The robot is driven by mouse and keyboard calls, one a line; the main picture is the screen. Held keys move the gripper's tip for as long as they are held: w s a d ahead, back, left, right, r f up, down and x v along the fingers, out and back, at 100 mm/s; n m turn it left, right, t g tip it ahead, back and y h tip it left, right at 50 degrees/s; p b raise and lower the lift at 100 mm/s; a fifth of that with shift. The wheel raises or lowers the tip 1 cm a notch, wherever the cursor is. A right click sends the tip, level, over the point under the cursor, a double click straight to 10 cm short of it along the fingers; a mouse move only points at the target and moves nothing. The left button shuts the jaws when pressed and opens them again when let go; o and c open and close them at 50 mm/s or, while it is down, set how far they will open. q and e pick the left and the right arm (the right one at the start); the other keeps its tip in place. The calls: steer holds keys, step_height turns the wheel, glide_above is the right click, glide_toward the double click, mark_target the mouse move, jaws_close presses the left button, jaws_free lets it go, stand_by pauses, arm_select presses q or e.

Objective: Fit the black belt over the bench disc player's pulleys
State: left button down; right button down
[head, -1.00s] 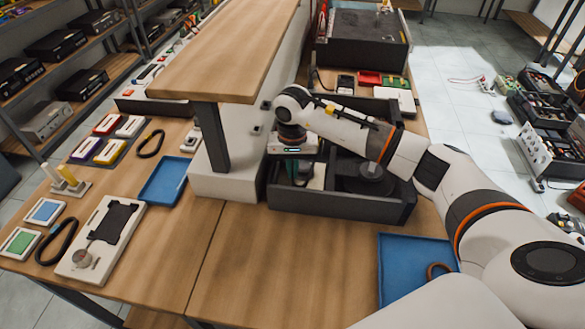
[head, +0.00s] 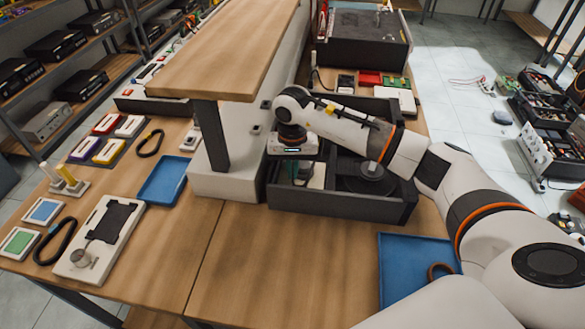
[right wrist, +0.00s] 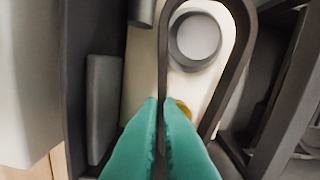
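The bench disc player is an open dark grey case (head: 340,207) on the bench, with a dark round platter (head: 365,180) in its right part. My right gripper (head: 300,176) reaches down into its left part. In the right wrist view, its green fingertips (right wrist: 164,104) are together, with the left strand of the black belt (right wrist: 238,50) running between them. The belt curves around the far side of a large grey pulley (right wrist: 195,38). A small brass pulley (right wrist: 183,108) is partly hidden behind the right finger. The belt's near end is hidden. My left gripper is out of view.
A blue tray (head: 400,262) with a brown ring (head: 440,271) lies at the front right. A white unit (head: 84,262), another black belt (head: 58,232) and an empty blue tray (head: 163,180) lie left. A raised wooden shelf (head: 225,60) stands left of the arm. The front middle is clear.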

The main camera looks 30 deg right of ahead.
steer(key=shift+f+b, duration=0.9)
steer(key=shift+f, duration=0.1)
stand_by(0.3)
steer(key=c, duration=1.5)
jaws_free()
steer(key=shift+c, duration=0.2)
step_height(320, 180, up, 12)
steer(key=b, duration=0.1)
steer(key=shift+b, duration=0.3)
steer(key=shift+r, duration=0.2)
step_height(320, 180, up, 7)
steer(key=p, duration=0.4)
steer(key=shift+f, duration=0.15)
